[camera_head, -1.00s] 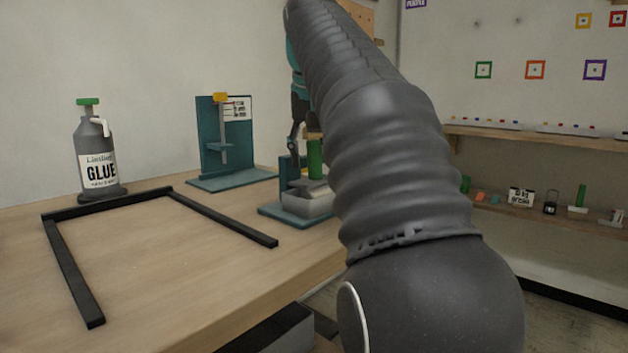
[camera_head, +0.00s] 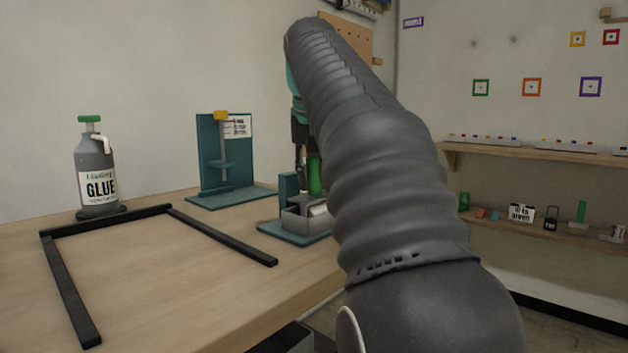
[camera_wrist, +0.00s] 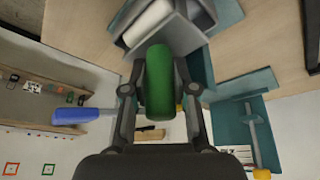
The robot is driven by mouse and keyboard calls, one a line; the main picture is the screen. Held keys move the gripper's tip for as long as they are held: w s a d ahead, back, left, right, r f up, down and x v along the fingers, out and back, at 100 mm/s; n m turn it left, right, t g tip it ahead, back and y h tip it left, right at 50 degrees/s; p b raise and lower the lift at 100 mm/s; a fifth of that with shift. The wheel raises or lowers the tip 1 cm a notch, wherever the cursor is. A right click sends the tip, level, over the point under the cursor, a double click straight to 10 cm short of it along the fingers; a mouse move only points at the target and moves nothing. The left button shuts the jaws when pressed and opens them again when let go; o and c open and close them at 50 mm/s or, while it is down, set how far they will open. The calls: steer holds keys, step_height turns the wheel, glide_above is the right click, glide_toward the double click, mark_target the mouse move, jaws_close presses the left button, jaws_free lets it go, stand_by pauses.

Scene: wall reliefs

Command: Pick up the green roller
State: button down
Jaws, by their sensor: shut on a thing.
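The green roller (camera_head: 315,177) stands upright at the grey tray (camera_head: 296,222) on a teal stand (camera_head: 283,231), near the table's right edge. In the wrist view the green roller (camera_wrist: 158,82) lies between the two fingers of my gripper (camera_wrist: 159,92), which is shut on it. In the head view my gripper (camera_head: 305,165) reaches the roller from above, and my arm hides part of it and of the tray's right side. I cannot tell whether the roller's lower end still touches the tray.
A white roller (camera_wrist: 148,22) lies in the tray. A teal clamp stand (camera_head: 213,160), a glue bottle (camera_head: 97,178) and a black frame (camera_head: 60,275) stand on the table. A blue-handled tool (camera_wrist: 83,115) shows below the tray in the wrist view. Shelves (camera_head: 545,154) line the right wall.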

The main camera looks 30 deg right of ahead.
step_height(320, 180, up, 10)
steer(key=p, duration=0.5)
steer(key=shift+f, duration=0.1)
steer(key=c, duration=1.6)
jaws_free()
jaws_close()
